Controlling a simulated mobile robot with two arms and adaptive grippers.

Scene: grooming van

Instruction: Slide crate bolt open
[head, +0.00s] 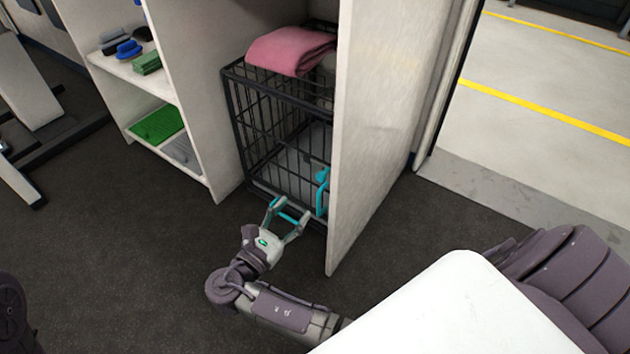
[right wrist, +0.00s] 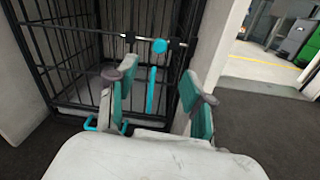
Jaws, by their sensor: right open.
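The black wire crate (head: 262,130) stands inside a white cabinet bay, and its barred front also shows in the right wrist view (right wrist: 75,60). A thin metal bolt rod with a turquoise knob (right wrist: 159,46) lies across the crate front near the right post. A turquoise upright handle (right wrist: 151,90) is below the knob; turquoise parts (head: 322,190) also show in the head view, partly behind the white panel. My right gripper (head: 290,211) is open and empty, low in front of the crate. In the wrist view, the handle appears between its fingers (right wrist: 160,100), beyond them. My left gripper is out of view.
A white side panel (head: 375,130) stands close to the right of the crate. A pink folded towel (head: 290,50) lies on top of the crate. Shelves on the left hold brushes and green items (head: 158,123). The dark floor (head: 130,240) in front is clear.

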